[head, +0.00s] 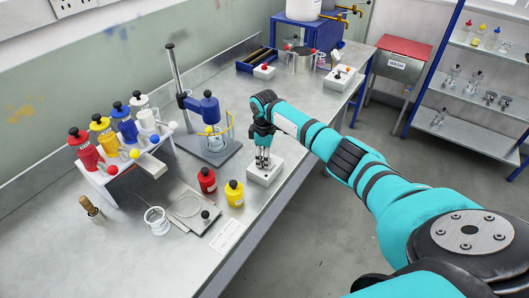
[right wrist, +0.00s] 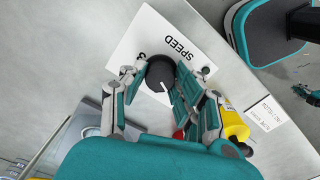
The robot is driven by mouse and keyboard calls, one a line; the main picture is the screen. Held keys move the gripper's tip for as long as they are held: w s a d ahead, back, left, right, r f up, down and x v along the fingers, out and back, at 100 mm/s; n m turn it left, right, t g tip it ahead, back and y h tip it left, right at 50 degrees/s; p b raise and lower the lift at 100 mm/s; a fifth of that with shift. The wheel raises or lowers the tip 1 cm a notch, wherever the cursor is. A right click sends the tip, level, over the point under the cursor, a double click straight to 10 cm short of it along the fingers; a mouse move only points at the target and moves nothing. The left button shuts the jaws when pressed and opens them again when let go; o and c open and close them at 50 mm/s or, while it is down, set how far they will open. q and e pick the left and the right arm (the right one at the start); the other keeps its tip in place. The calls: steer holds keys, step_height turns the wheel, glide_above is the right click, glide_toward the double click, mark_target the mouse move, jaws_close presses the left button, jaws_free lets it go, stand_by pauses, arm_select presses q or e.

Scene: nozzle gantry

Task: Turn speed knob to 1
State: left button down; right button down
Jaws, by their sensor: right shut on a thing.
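The speed box (head: 265,175) is a small white block near the bench's front edge. In the right wrist view its white top (right wrist: 130,50) carries the word SPEED, upside down. The dark round speed knob (right wrist: 159,73) stands on it, with a white pointer line toward the lower right of that view. My right gripper (head: 262,163) points down over the box, its fingers shut on the knob's two sides. In the head view the fingers hide the knob. The scale digits are mostly covered or too small to read.
Yellow (head: 234,193) and red (head: 207,180) bottles stand left of the speed box. A stand with a blue nozzle (head: 210,108) over a beaker is behind them. A rack of coloured bottles (head: 105,140) is at the left. The bench front, right of the box, is clear.

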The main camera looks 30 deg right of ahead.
steer(key=m+p, duration=0.2)
steer(key=m, duration=0.1)
steer(key=shift+r+m, duration=0.15)
steer(key=shift+m, duration=0.25)
steer(key=shift+m+p, duration=0.95)
steer(key=shift+m, duration=0.65)
steer(key=c, duration=1)
jaws_free()
step_height(320, 180, up, 12)
steer(key=shift+f, duration=0.1)
